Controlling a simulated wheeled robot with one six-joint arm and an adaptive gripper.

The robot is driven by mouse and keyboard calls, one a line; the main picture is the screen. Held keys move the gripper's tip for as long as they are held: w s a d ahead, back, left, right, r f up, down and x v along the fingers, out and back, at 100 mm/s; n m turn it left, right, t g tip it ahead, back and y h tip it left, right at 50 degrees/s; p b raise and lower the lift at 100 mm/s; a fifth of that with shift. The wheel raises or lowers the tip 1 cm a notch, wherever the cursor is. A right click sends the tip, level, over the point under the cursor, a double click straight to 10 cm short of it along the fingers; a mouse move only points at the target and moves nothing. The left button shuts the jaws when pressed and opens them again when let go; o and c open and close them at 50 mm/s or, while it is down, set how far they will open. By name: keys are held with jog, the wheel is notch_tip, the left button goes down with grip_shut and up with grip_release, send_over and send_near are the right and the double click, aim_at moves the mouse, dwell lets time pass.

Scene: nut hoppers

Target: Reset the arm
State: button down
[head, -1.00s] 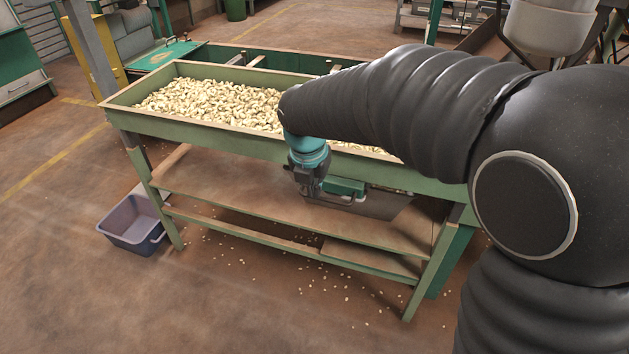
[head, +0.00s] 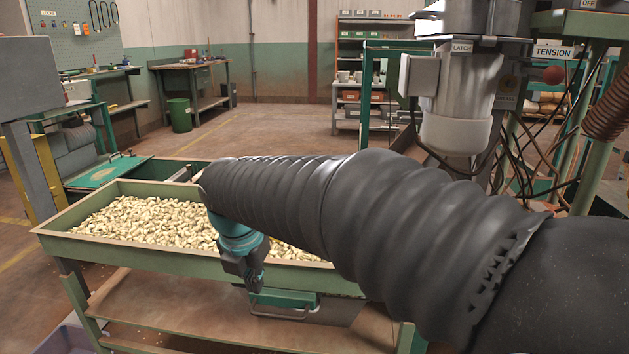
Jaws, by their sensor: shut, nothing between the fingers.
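My arm in its dark ribbed sleeve reaches from the right edge across the head view. It ends in a teal wrist with my gripper (head: 254,282) pointing down. My gripper is small in the picture; its fingers are together and hold nothing. It hangs in front of the near wall of the green trough table (head: 130,250), below the rim. Whether it touches the wall I cannot tell. The arm hides the right part of the trough.
Pale nuts (head: 150,222) fill the trough. A green box-like part (head: 285,298) with a handle sits just right of my gripper. A white hopper (head: 458,118) with a machine stands at the right. A green bin (head: 180,115) and workbench (head: 195,85) are behind. Open floor lies between.

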jog(key=s+d+m+t, duration=0.1)
jog(key=s+d+m, duration=0.4)
jog(key=d+m, duration=0.5)
jog(key=s+d+f+m+t, duration=0.1)
jog(key=s+d+m, duration=0.5)
jog(key=d+m, duration=0.3)
jog(key=s+d+f+m, duration=0.1)
jog(key=s+d+m, duration=0.4)
jog(key=d+m, duration=0.5)
jog(key=m, duration=0.4)
jog(key=shift+s+d+t, duration=0.2)
jog(key=shift+d+t, duration=0.1)
jog(key=shift+t, duration=0.1)
